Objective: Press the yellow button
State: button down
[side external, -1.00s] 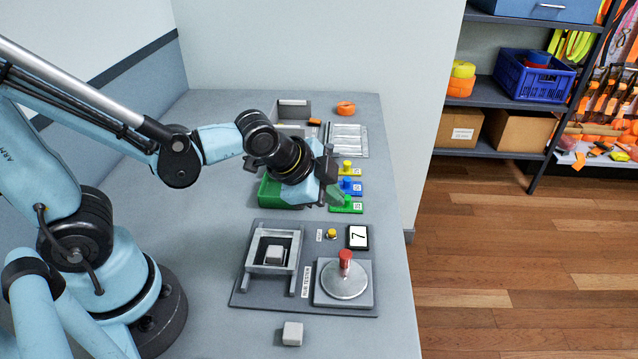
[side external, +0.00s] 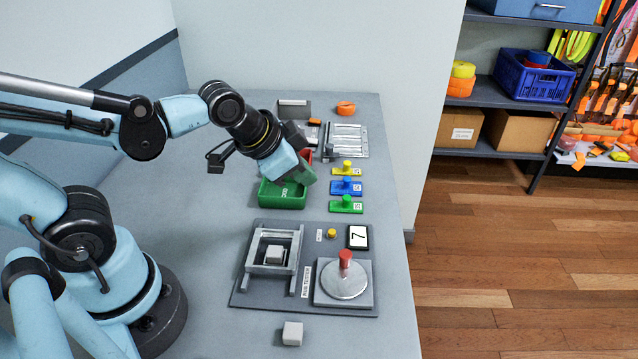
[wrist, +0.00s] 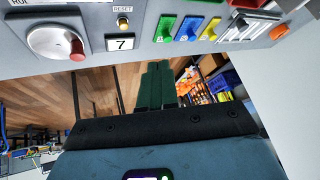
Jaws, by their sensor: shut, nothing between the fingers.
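The yellow button (side external: 332,233) is a small round cap on the dark grey panel, between a small label and the display showing 7 (side external: 358,237). In the wrist view the button (wrist: 122,22) sits under a RESET label, upper left of my fingers. My gripper (side external: 304,168) is above the table near the green bin, farther back than the button and apart from it. In the wrist view its dark green fingers (wrist: 156,70) are together with nothing between them.
A red-knobbed disc (side external: 345,278) and a metal frame around a grey block (side external: 273,252) share the panel. Yellow, blue and green knobbed blocks (side external: 347,186) stand behind it. A green bin (side external: 283,196) is below my gripper. A loose grey block (side external: 292,333) lies in front.

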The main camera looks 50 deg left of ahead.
jog(key=s+a+n, duration=0.1)
jog(key=s+a+r+n, duration=0.1)
jog(key=n, duration=0.1)
jog(key=s+r+n, duration=0.1)
jog(key=shift+a+n+y, duration=0.3)
jog(key=shift+a, duration=0.1)
jog(key=r+m+g, duration=0.2)
jog(key=m+g, duration=0.4)
jog(key=m, duration=2.1)
send_over(331, 231)
jog(key=s, duration=0.2)
jog(key=shift+w+a, duration=0.1)
jog(key=shift+a, duration=0.15)
jog(key=shift+f, duration=0.15)
jog(key=f, duration=0.4)
jog(key=w+f, duration=0.1)
jog(key=f, duration=0.8)
jog(key=shift+w+d+f, duration=0.25)
jog(key=shift+f, duration=0.1)
jog(key=shift+f, duration=0.1)
